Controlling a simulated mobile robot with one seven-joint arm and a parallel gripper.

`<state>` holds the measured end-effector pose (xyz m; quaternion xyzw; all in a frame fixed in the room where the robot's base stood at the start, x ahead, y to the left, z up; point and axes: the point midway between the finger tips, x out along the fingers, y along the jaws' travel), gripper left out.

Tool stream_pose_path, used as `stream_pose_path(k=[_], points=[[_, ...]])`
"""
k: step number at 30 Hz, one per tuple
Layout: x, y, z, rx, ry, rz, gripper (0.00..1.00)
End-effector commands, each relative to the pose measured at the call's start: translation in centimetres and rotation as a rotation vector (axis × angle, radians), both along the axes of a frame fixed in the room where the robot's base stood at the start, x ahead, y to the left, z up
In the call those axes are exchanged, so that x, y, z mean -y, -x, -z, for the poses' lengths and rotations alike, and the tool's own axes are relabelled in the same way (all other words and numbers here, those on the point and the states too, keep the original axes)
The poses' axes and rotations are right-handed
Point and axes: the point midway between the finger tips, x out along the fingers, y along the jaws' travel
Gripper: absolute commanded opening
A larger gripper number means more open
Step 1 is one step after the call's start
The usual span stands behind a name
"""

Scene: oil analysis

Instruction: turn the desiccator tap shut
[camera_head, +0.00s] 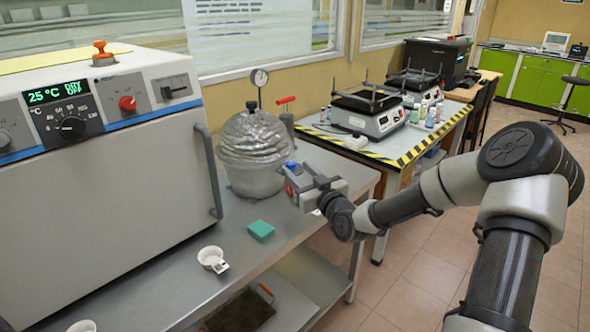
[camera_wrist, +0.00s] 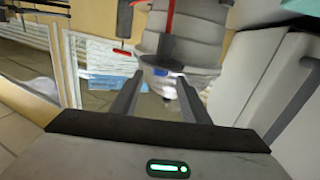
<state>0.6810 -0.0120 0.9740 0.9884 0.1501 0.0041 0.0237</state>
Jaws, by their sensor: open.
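The desiccator (camera_head: 252,172) is a silver, domed vessel on the metal bench, wrapped over its top, with a round gauge (camera_head: 260,78) above it. In the wrist view, the desiccator (camera_wrist: 190,48) appears inverted. A small blue part (camera_wrist: 160,72), possibly the tap, shows against its side between my fingertips. A blue part (camera_head: 291,164) also shows by my gripper in the head view. My gripper (camera_head: 296,177) is just right of the desiccator, its fingers (camera_wrist: 158,76) apart. I see no contact, and I cannot tell which way the tap is turned.
A large oven (camera_head: 110,190) stands close on the left, its handle (camera_head: 210,170) jutting out. Behind is a yellow-black edged table (camera_head: 410,152).

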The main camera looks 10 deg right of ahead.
Motion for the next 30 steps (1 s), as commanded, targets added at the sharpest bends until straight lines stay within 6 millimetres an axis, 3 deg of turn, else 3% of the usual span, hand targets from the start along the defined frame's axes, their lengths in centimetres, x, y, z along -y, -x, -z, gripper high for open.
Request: stream_pose_path(k=[6,16,17,24,30], points=[[-0.7,-2.3,0.1,-0.001,0.000,0.000,0.42],[-0.8,-2.7,0.0,-0.001,0.000,0.000,0.42],[-0.8,-2.7,0.0,-0.001,0.000,0.000,0.40],[-0.8,-2.6,0.0,-0.001,0.000,0.000,0.01],[-0.7,-2.7,0.0,0.000,0.001,-0.009,0.01]])
